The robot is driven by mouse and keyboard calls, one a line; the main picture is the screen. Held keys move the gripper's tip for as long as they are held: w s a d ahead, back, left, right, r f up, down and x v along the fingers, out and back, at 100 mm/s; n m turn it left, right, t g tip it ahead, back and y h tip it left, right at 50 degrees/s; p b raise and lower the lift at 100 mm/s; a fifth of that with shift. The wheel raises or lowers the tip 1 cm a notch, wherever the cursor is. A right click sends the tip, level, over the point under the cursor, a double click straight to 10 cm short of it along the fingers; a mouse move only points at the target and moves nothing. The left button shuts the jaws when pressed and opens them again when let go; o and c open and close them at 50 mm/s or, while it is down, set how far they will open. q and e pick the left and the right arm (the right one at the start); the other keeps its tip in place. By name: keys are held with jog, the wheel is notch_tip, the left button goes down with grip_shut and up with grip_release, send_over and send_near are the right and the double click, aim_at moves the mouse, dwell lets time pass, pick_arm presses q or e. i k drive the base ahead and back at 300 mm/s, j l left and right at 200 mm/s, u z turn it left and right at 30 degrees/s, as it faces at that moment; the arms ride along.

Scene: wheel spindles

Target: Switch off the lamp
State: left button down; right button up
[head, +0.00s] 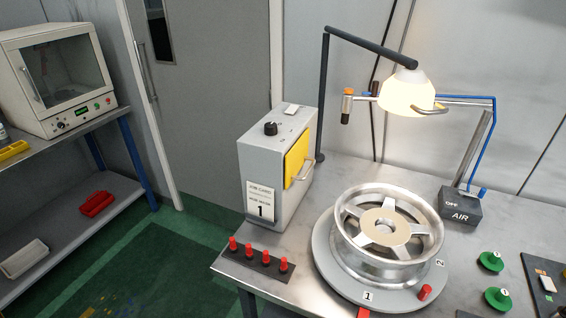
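The desk lamp (408,90) stands at the back of the steel bench and is lit, its white shade glowing. Its dark arm (370,46) runs from a black post (323,100) at the bench's back left. A grey box (262,165) has a black knob (271,128) and a small white piece (291,108) on top; I cannot tell whether either works the lamp. Neither of my grippers is in view.
A silver wheel (388,235) lies on a round grey plate (330,275) on the bench (240,276). Red pegs (258,255) stand at the front left. A dark AIR box (460,207) and green knobs (497,298) are at the right. A shelf with an oven (55,75) stands far left.

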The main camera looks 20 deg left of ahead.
aim_at(291, 110)
jog(key=j+z, duration=0.15)
jog(key=j, duration=0.25)
jog(key=k+j+z, duration=0.1)
jog(key=j, duration=0.25)
jog(key=k+j+z, duration=0.15)
jog(key=j, duration=0.25)
jog(key=k+j+z, duration=0.15)
jog(key=j, duration=0.2)
jog(key=j+z, duration=0.45)
jog(key=j, duration=0.35)
jog(key=j+z, duration=0.5)
jog(key=j, duration=0.25)
jog(key=i+j+z, duration=0.1)
jog(key=j, duration=0.2)
jog(key=i+j+z, duration=0.15)
jog(key=j, duration=0.15)
jog(key=i+j+z, duration=0.1)
jog(key=j, duration=0.25)
jog(key=i+j+z, duration=0.15)
jog(key=j, duration=0.15)
